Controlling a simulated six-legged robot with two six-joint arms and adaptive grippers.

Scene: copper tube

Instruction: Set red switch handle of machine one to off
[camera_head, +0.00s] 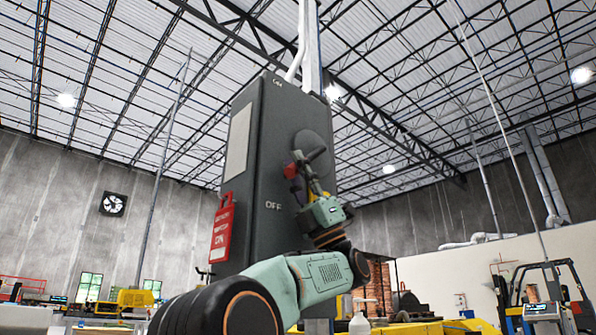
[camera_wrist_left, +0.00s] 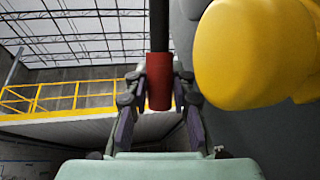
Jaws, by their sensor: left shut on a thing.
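Machine one is a tall dark grey cabinet (camera_head: 258,160) in the middle of the head view. Its switch has a dark round hub (camera_head: 308,142) on the right-hand face. The red switch handle (camera_head: 291,170) extends left and slightly down from it on a dark lever. The word OFF is printed to the left, lower than the red end. My left gripper (camera_head: 303,176) reaches up from below and is shut on the handle. In the left wrist view the red handle end (camera_wrist_left: 159,82) sits between both fingers. My right gripper is not in view.
A red tag (camera_head: 222,228) hangs on the cabinet's left side. A large rounded yellow thing (camera_wrist_left: 258,52) fills the upper right of the left wrist view, close beside the right-hand finger. A forklift (camera_head: 548,295) stands far off at right. The air left of the cabinet looks clear.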

